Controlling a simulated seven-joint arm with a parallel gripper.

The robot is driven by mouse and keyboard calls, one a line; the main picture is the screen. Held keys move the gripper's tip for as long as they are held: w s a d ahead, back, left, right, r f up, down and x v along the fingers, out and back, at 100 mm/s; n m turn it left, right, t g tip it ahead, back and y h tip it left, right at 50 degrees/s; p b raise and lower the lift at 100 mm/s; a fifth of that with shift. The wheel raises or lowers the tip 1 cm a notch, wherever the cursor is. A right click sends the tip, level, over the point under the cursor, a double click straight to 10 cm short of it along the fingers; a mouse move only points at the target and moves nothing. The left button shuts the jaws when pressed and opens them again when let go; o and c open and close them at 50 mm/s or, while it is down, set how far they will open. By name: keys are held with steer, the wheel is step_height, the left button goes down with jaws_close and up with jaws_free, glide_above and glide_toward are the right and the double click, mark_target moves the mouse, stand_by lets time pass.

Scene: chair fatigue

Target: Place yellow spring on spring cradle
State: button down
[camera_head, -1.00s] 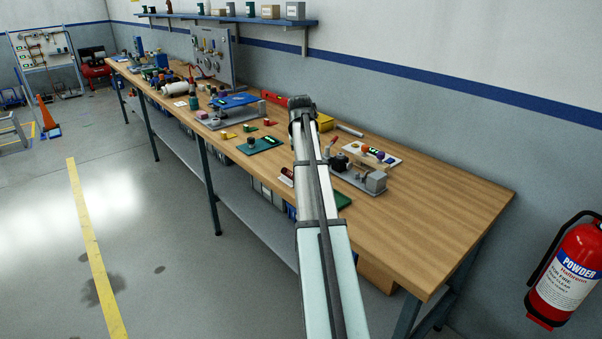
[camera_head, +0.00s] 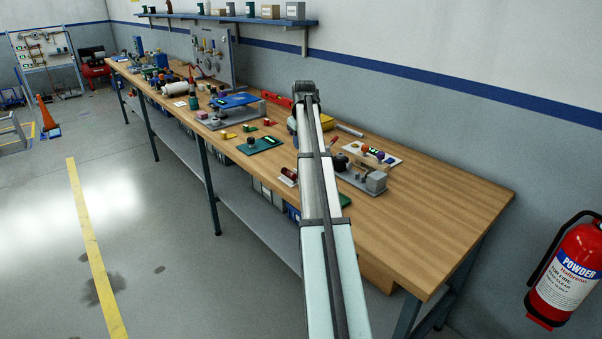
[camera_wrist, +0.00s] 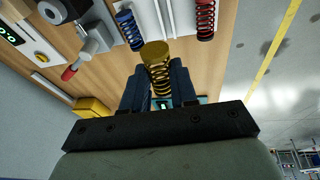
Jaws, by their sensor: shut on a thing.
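The yellow spring (camera_wrist: 158,72) is upright in the wrist view, with a brass-coloured flat cap at its top end. My gripper (camera_wrist: 160,82) is shut on it, with a dark finger on each side. In the wrist view a blue spring (camera_wrist: 130,30) and a red spring (camera_wrist: 205,20) lie beyond the yellow one, on or beside a pale grey fixture (camera_wrist: 170,15). I cannot tell for certain which part is the spring cradle. In the head view my arm hides the gripper and the yellow spring.
The wooden bench (camera_head: 440,210) is clear at its right end. A grey fixture (camera_head: 362,178) and a white board with coloured knobs (camera_head: 375,155) stand right of my arm. A green mat (camera_head: 262,144) lies to the left. A yellow box (camera_wrist: 92,107) shows in the wrist view.

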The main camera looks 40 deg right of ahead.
steer(key=shift+f, duration=4.85)
steer(key=shift+f, duration=0.15)
steer(key=c, duration=0.9)
jaws_free()
steer(key=v, duration=1.3)
steer(key=shift+s+a, duration=0.2)
steer(key=shift+a, duration=0.05)
steer(key=shift+o, duration=0.6)
steer(key=shift+s+r, duration=0.1)
steer(key=shift+r, duration=0.2)
